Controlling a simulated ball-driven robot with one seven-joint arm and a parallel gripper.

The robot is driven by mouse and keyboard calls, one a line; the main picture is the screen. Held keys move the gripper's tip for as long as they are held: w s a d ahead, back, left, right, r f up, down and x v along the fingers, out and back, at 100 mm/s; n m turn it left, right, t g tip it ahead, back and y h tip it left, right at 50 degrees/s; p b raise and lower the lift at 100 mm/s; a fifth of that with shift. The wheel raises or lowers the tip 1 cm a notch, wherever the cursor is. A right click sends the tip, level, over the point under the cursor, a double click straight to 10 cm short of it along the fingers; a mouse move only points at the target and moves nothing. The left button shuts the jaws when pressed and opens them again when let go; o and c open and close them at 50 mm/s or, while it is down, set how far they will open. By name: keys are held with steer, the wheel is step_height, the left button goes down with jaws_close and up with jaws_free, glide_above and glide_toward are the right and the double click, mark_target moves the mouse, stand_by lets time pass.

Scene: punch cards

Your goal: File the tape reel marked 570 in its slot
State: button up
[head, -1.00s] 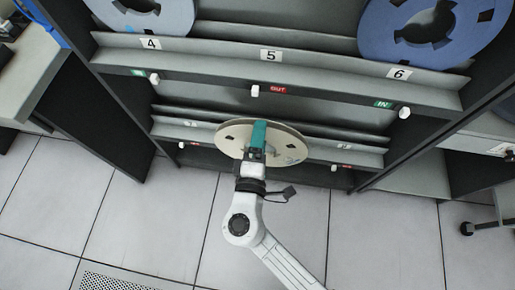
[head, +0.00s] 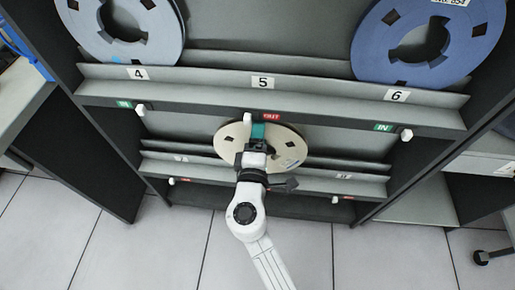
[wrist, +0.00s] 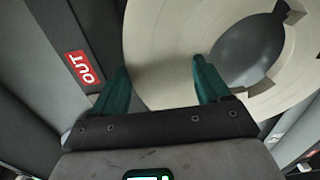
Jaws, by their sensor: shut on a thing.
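My gripper (head: 257,132) is shut on a cream tape reel (head: 290,148), with the teal fingers at the reel's left part in the wrist view (wrist: 162,85). The reel is held up in front of the rack, below the slot marked 5 (head: 263,82). A small pale label on the reel is too small to read. Slot 5 is empty and has a red OUT tag (head: 271,115), which also shows left of the fingers in the wrist view (wrist: 84,68). The gripper covers part of the reel.
A pale blue reel (head: 172,33) stands in slot 4 and a darker blue reel (head: 375,45) in slot 6, both with green IN tags. Lower slots (head: 345,178) show red tags and unreadable numbers. Dark side panels flank the rack.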

steer(key=w+b, duration=0.3)
steer(key=w, duration=0.3)
steer(key=shift+w+r, duration=0.15)
steer(key=shift+d, duration=0.15)
stand_by(0.3)
